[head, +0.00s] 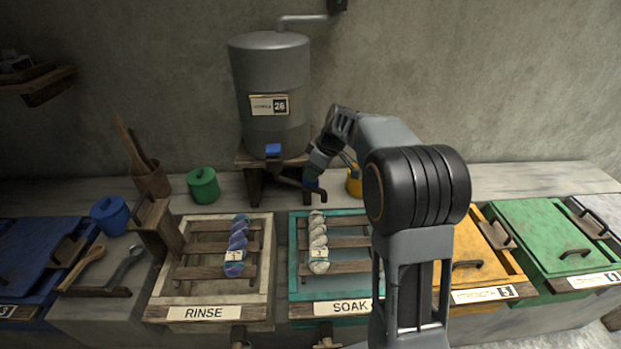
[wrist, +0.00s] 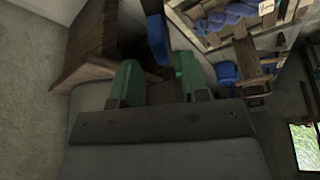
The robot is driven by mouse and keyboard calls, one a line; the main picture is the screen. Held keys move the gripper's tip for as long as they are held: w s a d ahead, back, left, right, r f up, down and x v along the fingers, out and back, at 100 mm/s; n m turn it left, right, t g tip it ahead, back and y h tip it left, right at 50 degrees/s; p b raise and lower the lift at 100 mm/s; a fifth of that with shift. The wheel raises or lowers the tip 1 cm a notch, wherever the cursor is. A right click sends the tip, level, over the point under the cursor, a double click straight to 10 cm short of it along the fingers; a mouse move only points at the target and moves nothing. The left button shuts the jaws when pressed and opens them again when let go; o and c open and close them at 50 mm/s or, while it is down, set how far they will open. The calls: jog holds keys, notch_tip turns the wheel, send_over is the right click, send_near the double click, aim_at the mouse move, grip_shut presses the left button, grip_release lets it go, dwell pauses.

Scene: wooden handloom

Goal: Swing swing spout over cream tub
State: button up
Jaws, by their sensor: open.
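The grey tank (head: 271,85) stands on a wooden stand behind the tubs, with a blue valve piece (head: 273,150) low on its front. The dark swing spout (head: 290,181) runs from below the tank to the right, its end near the back edge of the teal tub. The cream tub (head: 164,285), labelled RINSE, lies front left of the stand. My gripper (head: 314,176) is at the spout's outer end. In the wrist view its green fingers (wrist: 157,82) are apart, with a blue tab (wrist: 157,40) just beyond the gap. Whether they touch it is unclear.
The teal SOAK tub (head: 300,294) is right of the cream one; both hold wooden slats with a yarn skein. A green pot (head: 203,185) stands behind the cream tub. A yellow pot (head: 354,182) stands right of my gripper. My arm hides part of the teal tub.

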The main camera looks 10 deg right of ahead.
aim_at(301, 184)
jog(key=shift+x, duration=1.95)
jog(key=shift+c, duration=0.2)
grip_shut()
